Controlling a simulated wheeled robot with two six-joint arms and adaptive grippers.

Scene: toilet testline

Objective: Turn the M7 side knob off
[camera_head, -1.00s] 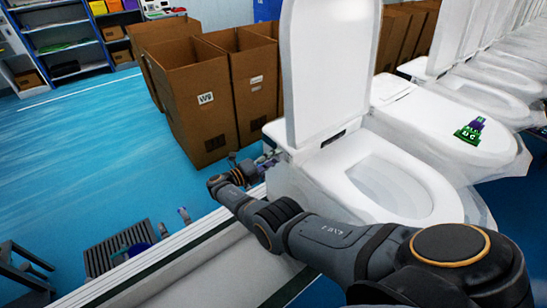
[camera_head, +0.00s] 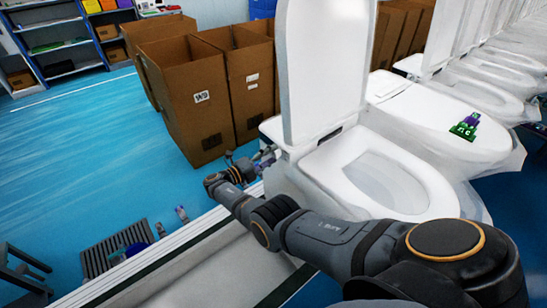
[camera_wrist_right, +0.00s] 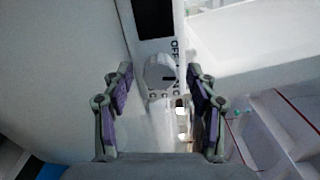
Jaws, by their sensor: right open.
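A round, light grey knob (camera_wrist_right: 160,72) with a short dark mark at its right side sits on a white panel in the right wrist view. Dark lettering beside it includes "OFF". My right gripper (camera_wrist_right: 160,95) is open, with one purple-padded finger on each side of the knob and visible gaps. In the head view, my right gripper (camera_head: 264,157) is at the left side of the nearest toilet (camera_head: 330,165), partly hidden by my wrist; the knob is not visible there. My left gripper is not in view.
Open cardboard boxes (camera_head: 200,95) stand behind the gripper. A pale rail (camera_head: 130,268) runs along the blue floor.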

